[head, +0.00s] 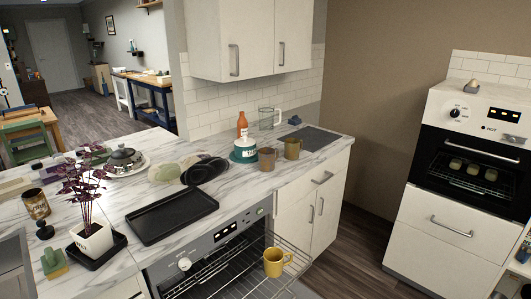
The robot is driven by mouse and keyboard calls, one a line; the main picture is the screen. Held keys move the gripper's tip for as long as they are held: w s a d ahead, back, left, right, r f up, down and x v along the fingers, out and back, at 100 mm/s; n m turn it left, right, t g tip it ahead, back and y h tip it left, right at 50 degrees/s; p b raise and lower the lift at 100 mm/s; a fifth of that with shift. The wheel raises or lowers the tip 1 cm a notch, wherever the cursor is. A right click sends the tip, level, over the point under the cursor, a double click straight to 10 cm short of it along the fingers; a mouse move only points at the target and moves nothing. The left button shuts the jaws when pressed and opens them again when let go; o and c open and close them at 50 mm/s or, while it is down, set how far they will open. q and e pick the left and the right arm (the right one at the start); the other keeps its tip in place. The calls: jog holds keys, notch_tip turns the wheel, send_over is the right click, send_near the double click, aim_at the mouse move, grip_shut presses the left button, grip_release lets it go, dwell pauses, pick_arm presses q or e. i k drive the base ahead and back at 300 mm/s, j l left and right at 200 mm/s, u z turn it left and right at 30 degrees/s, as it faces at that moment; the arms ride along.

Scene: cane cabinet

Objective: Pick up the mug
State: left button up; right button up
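A yellow mug (273,263) stands upright at the right part of a pulled-out wire oven rack (236,272), below the counter. A brown mug (267,160) and an olive-brown mug (291,149) stand side by side at the counter's far right part. A gold and dark patterned mug (36,204) stands on the counter at the left. Neither of my grippers shows in the head view.
A black tray (172,216) lies on the marble counter, with a potted plant (92,234) to its left. A bottle (242,124), bowls and a clear pitcher (266,118) stand farther back. A second oven (470,170) stands at right; floor between is clear.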

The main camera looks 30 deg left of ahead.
aim_at(267, 158)
jog(key=i+l+u, duration=0.15)
jog(key=i+l, duration=0.15)
jog(key=i+l+u, duration=0.35)
jog(key=i+l, duration=0.15)
jog(key=l, duration=0.25)
jog(key=i+l+u, duration=0.2)
jog(key=l, duration=0.2)
jog(key=i+l+u, duration=0.15)
jog(key=l, duration=0.3)
jog(key=i, duration=0.05)
